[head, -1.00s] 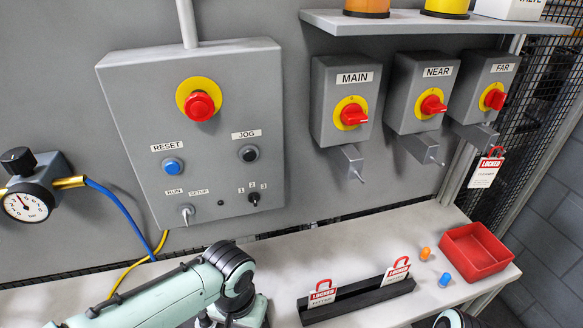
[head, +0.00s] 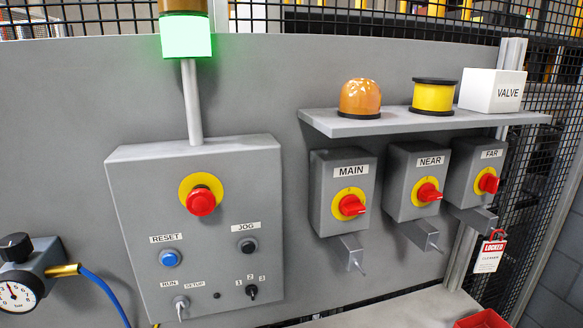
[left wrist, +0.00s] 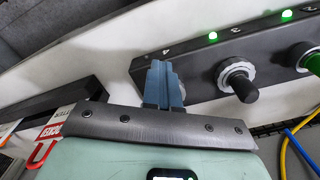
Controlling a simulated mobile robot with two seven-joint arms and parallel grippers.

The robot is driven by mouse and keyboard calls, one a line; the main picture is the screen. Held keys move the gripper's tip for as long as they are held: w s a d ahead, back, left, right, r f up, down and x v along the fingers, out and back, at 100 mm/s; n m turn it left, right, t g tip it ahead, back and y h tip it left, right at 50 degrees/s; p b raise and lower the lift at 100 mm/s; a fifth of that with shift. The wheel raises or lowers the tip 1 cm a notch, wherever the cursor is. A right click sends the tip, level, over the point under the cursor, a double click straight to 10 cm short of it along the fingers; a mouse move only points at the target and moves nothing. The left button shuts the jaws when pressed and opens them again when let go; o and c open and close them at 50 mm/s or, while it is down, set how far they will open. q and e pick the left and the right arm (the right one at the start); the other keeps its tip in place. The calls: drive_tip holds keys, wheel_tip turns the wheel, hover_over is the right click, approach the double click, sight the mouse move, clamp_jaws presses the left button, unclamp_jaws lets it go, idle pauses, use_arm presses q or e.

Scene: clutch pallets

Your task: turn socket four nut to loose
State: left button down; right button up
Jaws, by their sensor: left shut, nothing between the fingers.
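A dark socket rail (left wrist: 200,82) runs across the left wrist view. A mark that looks like a 4 (left wrist: 166,52) is on it, just above my left gripper (left wrist: 164,68). The blue-grey fingers are shut together with nothing between them, in front of the rail. They cover the place below that mark, so the socket four nut is not visible. To the right, a silver ringed nut (left wrist: 225,68) surrounds a black plug, and a green plug (left wrist: 313,62) shows at the edge. My right gripper is in neither current view.
In the head view, a control box (head: 130,235) and switches MAIN (head: 351,205), NEAR (head: 428,193) and FAR (head: 487,182) are on the wall. A red tray (head: 483,320) is at the bottom. Blue and yellow hoses (left wrist: 300,125) lie right in the left wrist view.

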use_arm(q)
drive_tip(key=shift+s+r, duration=0.1)
drive_tip(key=shift+s, duration=0.05)
drive_tip(key=shift+r+p, duration=0.55)
drive_tip(key=shift+r, duration=0.05)
wheel_tip(320, 180, up, 5)
drive_tip(key=p, duration=0.3)
drive_tip(key=shift+f, duration=0.25)
use_arm(e)
drive_tip(key=r, duration=0.1)
drive_tip(key=w+r, duration=0.1)
drive_tip(key=r, duration=0.1)
drive_tip(key=w+r, duration=0.1)
drive_tip(key=r, duration=0.1)
drive_tip(key=shift+w, duration=0.2)
use_arm(q)
drive_tip(key=shift+s, duration=0.1)
use_arm(e)
drive_tip(key=shift+s, duration=0.1)
